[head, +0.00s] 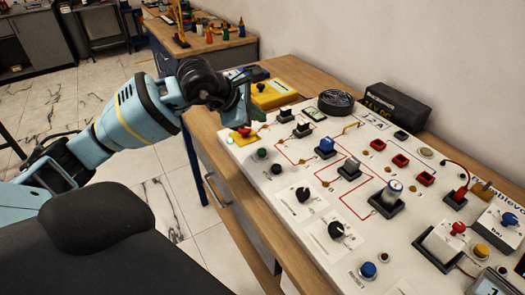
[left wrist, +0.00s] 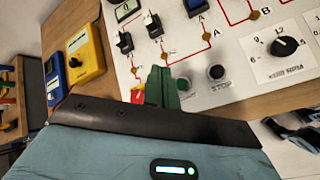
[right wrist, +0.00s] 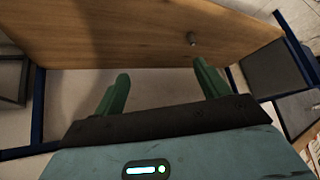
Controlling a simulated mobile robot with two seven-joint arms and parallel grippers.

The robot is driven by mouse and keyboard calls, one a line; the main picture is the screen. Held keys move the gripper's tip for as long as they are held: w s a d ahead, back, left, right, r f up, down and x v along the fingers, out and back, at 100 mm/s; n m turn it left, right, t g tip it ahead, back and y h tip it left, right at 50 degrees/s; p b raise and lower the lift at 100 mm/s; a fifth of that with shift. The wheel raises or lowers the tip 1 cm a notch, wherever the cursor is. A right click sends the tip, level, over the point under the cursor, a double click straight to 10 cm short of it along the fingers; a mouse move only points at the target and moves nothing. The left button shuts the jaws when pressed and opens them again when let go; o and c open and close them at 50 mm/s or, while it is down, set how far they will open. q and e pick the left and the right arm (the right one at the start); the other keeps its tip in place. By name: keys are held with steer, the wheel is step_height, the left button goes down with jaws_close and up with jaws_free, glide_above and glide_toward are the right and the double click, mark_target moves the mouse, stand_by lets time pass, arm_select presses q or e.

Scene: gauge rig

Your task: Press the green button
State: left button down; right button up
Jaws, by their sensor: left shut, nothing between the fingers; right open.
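The green button (head: 262,153) sits near the left edge of the white panel, just above a black button (head: 276,169). My left gripper (head: 244,122) is shut and empty, pointing down over the panel's far left corner, up and left of the green button in the head view. Its closed green fingers (left wrist: 162,84) show in the left wrist view; contact with the panel cannot be told. My right gripper (right wrist: 161,88) is open and empty, facing the wooden bench side.
A red knob on a yellow base (head: 243,131) is close beside my left fingers. A yellow meter (head: 272,95) lies behind them. Rotary knobs (head: 303,194), switches and a blue button (head: 368,270) spread over the panel. Right fingers have open space between them.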

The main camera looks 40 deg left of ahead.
arm_select(q)
steer(key=f, duration=0.1)
steer(key=b, duration=0.3)
glide_above(258, 153)
step_height(258, 153, down, 6)
steer(key=shift+r, duration=0.15)
steer(key=shift+f+b, duration=0.6)
steer(key=shift+f, duration=0.05)
arm_select(e)
steer(key=f, duration=0.2)
steer(key=s+f, duration=0.1)
steer(key=f, duration=0.1)
steer(key=shift+a+f, duration=0.15)
steer(key=shift+f, duration=0.05)
steer(key=shift+s+f+g, duration=0.15)
steer(key=shift+s+g, duration=0.05)
steer(key=shift+g, duration=0.1)
arm_select(q)
steer(key=shift+f, duration=0.15)
arm_select(e)
steer(key=shift+f, duration=0.1)
arm_select(q)
steer(key=shift+f+b, duration=0.3)
steer(key=shift+b, duration=0.1)
arm_select(e)
steer(key=shift+s+f, duration=0.2)
steer(key=shift+f, duration=0.1)
